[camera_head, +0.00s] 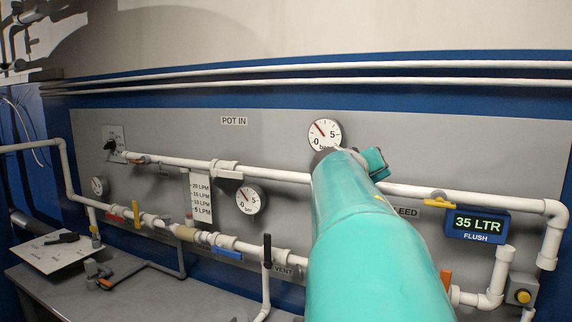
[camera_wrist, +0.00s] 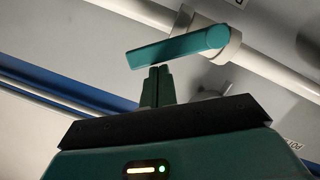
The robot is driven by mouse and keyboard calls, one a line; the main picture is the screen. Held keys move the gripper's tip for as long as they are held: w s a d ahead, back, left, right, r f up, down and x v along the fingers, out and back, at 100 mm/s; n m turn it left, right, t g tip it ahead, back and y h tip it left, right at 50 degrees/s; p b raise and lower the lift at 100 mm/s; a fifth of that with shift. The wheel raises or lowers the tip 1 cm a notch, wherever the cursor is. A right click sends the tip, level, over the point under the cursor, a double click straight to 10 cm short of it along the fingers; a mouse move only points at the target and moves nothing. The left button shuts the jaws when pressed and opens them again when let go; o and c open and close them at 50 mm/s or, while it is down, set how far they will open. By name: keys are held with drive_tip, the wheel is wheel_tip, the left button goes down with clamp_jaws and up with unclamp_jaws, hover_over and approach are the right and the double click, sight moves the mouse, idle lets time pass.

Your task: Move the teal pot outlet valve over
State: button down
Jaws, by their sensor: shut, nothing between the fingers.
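The teal valve handle (camera_wrist: 180,47) is a flat lever on a white pipe fitting (camera_wrist: 215,45) in the wrist view. It lies nearly crosswise in that picture, with its free end at the left. My gripper (camera_wrist: 160,70) is shut and empty. Its fingertips are just below the handle's middle in the picture; I cannot tell whether they touch it.
White pipes (camera_head: 180,162) run along the grey panel (camera_head: 290,130). Other valves have a yellow handle (camera_head: 428,202), a blue handle (camera_head: 227,253) and a red handle (camera_head: 136,213). Gauges (camera_head: 325,133) and a flush display (camera_head: 478,225) are on the panel. A grey bench (camera_head: 215,290) lies below.

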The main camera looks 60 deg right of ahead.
drive_tip(key=s+f+m, duration=0.1)
drive_tip(key=s+m+t, duration=0.1)
drive_tip(key=m, duration=0.1)
drive_tip(key=shift+d+f, duration=0.15)
drive_tip(key=shift+f, duration=0.2)
drive_tip(key=shift+s+f+m+t+y, duration=0.15)
drive_tip(key=shift+s+f+m+t, duration=0.15)
drive_tip(key=shift+f+m, duration=0.25)
drive_tip(key=shift+s+f+m+t+y, duration=0.15)
drive_tip(key=shift+s+f+m+t, duration=0.15)
drive_tip(key=shift+m, duration=0.45)
drive_tip(key=shift+f, duration=0.1)
drive_tip(key=shift+w+r, duration=0.15)
drive_tip(key=shift+r, duration=0.05)
